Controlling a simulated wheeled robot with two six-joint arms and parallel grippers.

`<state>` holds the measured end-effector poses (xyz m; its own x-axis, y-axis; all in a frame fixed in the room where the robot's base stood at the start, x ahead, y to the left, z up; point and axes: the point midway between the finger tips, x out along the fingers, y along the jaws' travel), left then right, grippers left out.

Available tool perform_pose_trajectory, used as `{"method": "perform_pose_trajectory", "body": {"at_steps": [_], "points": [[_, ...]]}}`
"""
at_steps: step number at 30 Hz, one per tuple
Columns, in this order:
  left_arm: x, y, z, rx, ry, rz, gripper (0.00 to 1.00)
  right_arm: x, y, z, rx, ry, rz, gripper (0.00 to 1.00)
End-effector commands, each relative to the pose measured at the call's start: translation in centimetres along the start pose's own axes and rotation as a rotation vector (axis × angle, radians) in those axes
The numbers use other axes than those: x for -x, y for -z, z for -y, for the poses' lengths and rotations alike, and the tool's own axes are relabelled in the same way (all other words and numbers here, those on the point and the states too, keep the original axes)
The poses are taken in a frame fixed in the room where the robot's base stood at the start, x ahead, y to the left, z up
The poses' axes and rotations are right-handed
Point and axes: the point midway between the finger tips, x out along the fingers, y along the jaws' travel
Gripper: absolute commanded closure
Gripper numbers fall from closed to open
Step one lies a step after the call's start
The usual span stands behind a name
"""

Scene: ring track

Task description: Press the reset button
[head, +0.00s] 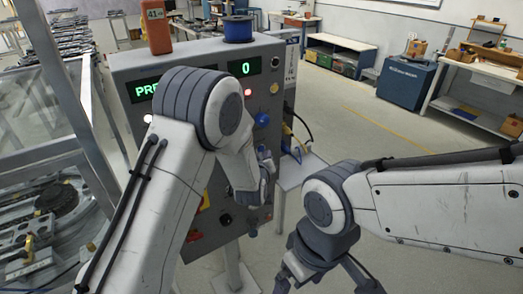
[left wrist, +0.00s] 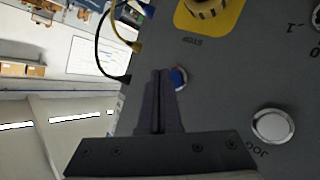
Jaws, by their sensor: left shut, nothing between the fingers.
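The grey control panel (head: 277,95) stands ahead with green displays. In the left wrist view, a blue round button (left wrist: 178,78) with a silver rim sits on the panel, partly hidden by my fingers. No label on it is readable, so I cannot tell if it is the reset button. My left gripper (head: 266,167) is shut and empty at the panel's right side. In its wrist view the fingertips (left wrist: 160,74) overlap the blue button's edge; contact cannot be told. My right gripper (head: 322,281) is open and empty, low in front, away from the panel.
A silver button (left wrist: 273,126) marked JOG and a yellow stop plate (left wrist: 212,14) are beside the blue button. A blue knob (head: 262,120) is higher on the panel. An orange device (head: 158,28) and a blue spool (head: 238,29) stand on top. Cables hang at the right side.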

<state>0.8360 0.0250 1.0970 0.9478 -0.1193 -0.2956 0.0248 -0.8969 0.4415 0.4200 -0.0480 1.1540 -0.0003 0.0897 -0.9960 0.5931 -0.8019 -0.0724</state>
Motion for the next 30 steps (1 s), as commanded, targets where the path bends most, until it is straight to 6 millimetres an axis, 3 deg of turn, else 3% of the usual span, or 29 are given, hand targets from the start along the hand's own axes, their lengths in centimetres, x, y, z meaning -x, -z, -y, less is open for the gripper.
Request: {"method": "perform_pose_trajectory", "body": {"at_steps": [30], "points": [[-0.63,0.48,0.45,0.000,0.000,0.000,1.00,-0.64,-0.03,-0.05,0.000,0.000,0.000,0.04]]}}
